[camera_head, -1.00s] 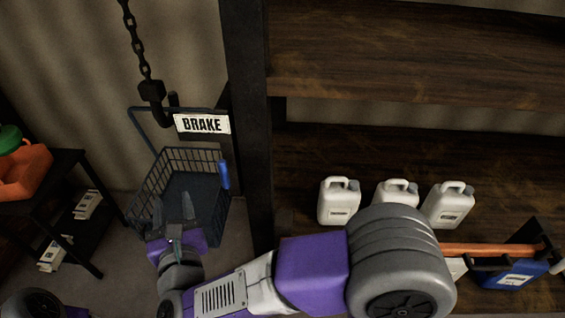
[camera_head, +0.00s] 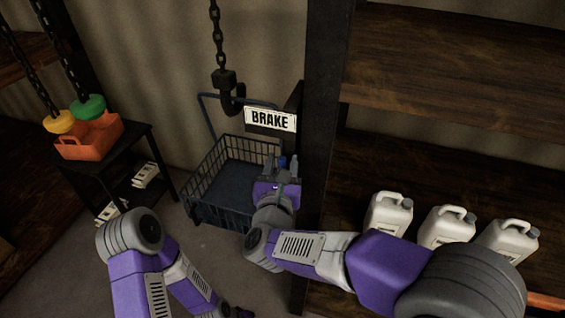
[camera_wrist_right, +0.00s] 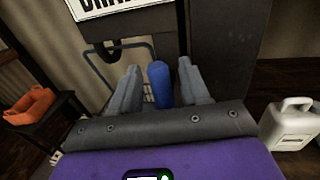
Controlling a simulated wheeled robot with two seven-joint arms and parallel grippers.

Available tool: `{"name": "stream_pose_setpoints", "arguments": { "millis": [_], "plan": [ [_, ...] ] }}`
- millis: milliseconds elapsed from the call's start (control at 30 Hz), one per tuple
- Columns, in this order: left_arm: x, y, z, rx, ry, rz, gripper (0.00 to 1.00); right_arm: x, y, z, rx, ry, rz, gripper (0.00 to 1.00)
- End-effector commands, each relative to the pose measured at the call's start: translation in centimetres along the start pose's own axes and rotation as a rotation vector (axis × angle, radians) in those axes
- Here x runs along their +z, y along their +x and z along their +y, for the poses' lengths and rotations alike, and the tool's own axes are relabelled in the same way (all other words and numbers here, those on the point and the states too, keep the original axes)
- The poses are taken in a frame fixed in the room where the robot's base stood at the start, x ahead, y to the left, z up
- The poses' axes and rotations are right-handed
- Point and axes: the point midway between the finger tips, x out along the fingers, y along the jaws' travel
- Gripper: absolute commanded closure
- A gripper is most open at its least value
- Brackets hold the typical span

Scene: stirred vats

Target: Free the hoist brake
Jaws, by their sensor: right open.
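The white BRAKE sign (camera_head: 270,119) is on a dark bracket on the shelf's post, and its lower edge shows in the wrist view (camera_wrist_right: 115,5). The blue brake handle (camera_wrist_right: 160,84) stands below the sign. It also shows, small and partly hidden, in the head view (camera_head: 282,161). My right gripper (camera_head: 281,167) is open at the handle. In the wrist view its two fingers (camera_wrist_right: 159,88) are on either side of the handle, with gaps showing. My left arm is at the bottom left, but its fingers are not visible.
A chain hook (camera_head: 229,93) hangs above a wire basket cart (camera_head: 213,212). A dark post (camera_head: 326,110) and shelf with white jugs (camera_head: 389,216) are at the right. An orange container (camera_head: 90,138) stands on a side table (camera_head: 150,137) at the left.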

Motion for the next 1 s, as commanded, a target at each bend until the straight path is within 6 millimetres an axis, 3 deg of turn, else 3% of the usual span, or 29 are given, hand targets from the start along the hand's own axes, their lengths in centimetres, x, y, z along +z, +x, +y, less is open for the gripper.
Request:
{"name": "stream_pose_setpoints", "arguments": {
  "millis": [267, 567, 1000],
  "plan": [
    [0.00, 0.00, 0.01, 0.000, 0.000, 0.000, 1.00, -0.03, 0.20, 0.00, 0.000, 0.000, 0.000, 0.54],
    [0.00, -0.01, 0.02, 0.000, 0.000, 0.000, 1.00, -0.02, 0.17, 0.01, 0.000, 0.000, 0.000, 1.00],
    [-0.02, 0.40, -0.14, 0.000, 0.000, 0.000, 1.00, -0.06, 0.19, 0.18, 0.000, -0.090, 0.019, 1.00]
  ]
}}
